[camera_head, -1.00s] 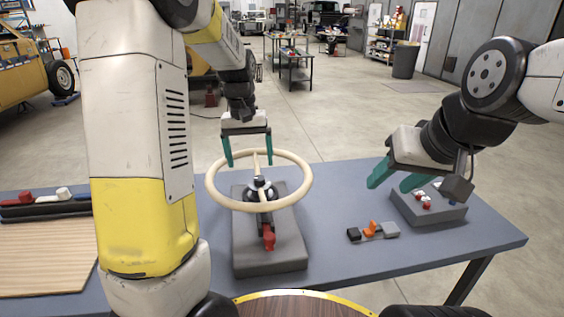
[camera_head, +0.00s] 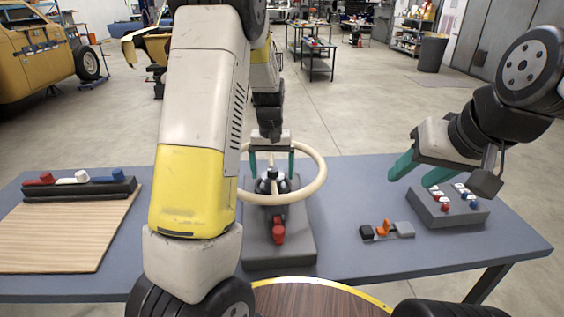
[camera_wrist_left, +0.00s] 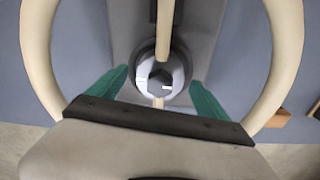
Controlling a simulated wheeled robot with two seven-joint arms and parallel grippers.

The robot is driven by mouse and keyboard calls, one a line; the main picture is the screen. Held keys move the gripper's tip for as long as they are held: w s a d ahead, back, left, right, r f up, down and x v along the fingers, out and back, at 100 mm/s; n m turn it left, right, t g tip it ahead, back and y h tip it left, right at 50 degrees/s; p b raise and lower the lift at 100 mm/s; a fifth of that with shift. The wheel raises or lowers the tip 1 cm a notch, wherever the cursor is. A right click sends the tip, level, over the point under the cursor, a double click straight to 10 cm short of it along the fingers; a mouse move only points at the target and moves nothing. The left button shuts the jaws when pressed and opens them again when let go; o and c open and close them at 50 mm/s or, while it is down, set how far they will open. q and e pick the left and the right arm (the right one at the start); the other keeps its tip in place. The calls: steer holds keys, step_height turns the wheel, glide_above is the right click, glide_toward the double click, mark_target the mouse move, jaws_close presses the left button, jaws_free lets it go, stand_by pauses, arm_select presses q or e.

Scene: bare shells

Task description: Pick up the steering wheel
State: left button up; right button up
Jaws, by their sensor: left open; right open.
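The steering wheel (camera_head: 318,165) is a cream ring with a dark hub, mounted on a grey base (camera_head: 290,244) on the table. In the head view my left arm hides part of its left side. My left gripper (camera_head: 271,172) is open at the far side of the ring, its green fingers apart. The left wrist view shows the fingers inside the ring (camera_wrist_left: 283,60), on either side of the hub and a spoke (camera_wrist_left: 166,25); I cannot tell whether they touch it. My right gripper (camera_head: 412,178) is open and empty above the table at the right, away from the wheel.
A grey block with red and blue knobs (camera_head: 450,212) sits under my right gripper. A small black, orange and grey part (camera_head: 384,230) lies right of the wheel base. A wooden board (camera_head: 60,240) and a dark rack with coloured knobs (camera_head: 80,187) are at the left.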

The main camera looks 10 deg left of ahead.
mark_target(273, 170)
arm_select(q)
jaws_close()
steer(key=shift+r, duration=0.1)
steer(key=shift+r, duration=0.1)
stand_by(0.3)
steer(key=shift+w+r, duration=0.1)
steer(key=shift+r, duration=1.35)
steer(key=shift+s+r, duration=0.2)
steer(key=shift+r, duration=0.05)
steer(key=s+r, duration=0.1)
steer(key=s, duration=1.4)
steer(key=shift+s+a+r, duration=0.15)
steer(key=shift+s, duration=0.2)
